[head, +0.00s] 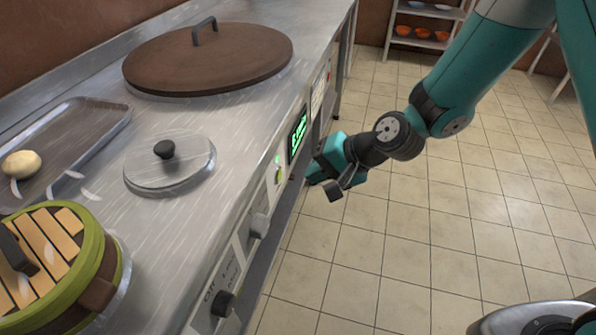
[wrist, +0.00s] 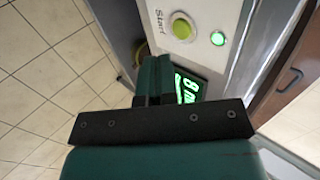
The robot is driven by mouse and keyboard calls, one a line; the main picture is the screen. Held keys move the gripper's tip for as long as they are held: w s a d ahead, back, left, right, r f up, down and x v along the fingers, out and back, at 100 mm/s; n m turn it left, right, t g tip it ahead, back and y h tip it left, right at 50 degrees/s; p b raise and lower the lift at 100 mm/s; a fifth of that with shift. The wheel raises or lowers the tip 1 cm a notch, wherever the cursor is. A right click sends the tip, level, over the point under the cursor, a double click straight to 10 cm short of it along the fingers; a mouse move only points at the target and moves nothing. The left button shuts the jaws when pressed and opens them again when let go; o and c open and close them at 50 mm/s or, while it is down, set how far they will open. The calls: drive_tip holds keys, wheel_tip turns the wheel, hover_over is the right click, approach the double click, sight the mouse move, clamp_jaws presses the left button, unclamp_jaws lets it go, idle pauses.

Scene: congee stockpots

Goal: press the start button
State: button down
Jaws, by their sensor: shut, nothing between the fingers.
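The start button (wrist: 182,27) is a round yellow-green button on the pale front panel, beside the word "Start". A lit green light (wrist: 217,38) sits next to it. In the head view the button (head: 280,175) shows edge-on on the counter's front. My gripper (head: 313,172) is shut and empty, in front of the panel to the right of the button. In the wrist view its fingers (wrist: 153,75) are together and partly cover the green display (wrist: 187,88). The fingertips appear apart from the button; whether they touch the panel cannot be told.
The display (head: 298,135) is up the panel from the button; dark knobs (head: 222,303) are nearer. On the counter are a large brown lid (head: 205,62), a steel lid (head: 168,170), a tray (head: 95,115) and a bamboo steamer (head: 85,255). Tiled floor (head: 430,240) is free at right.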

drive_tip(key=v, duration=0.6)
drive_tip(key=shift+d+p, duration=0.4)
drive_tip(key=shift+p, duration=0.05)
drive_tip(key=shift+r, duration=0.1)
drive_tip(key=s+d+r+n+g+h, duration=0.25)
drive_tip(key=s+r+n, duration=0.35)
drive_tip(key=s+r, duration=0.3)
drive_tip(key=s+d+r+n+g+h, duration=0.1)
drive_tip(key=s+d+r+n+h, duration=0.15)
drive_tip(key=s+r+n, duration=0.55)
wheel_tip(320, 180, up, 21)
drive_tip(key=s+m+p, duration=0.2)
drive_tip(key=m+p, duration=0.1)
drive_tip(key=p, duration=1.9)
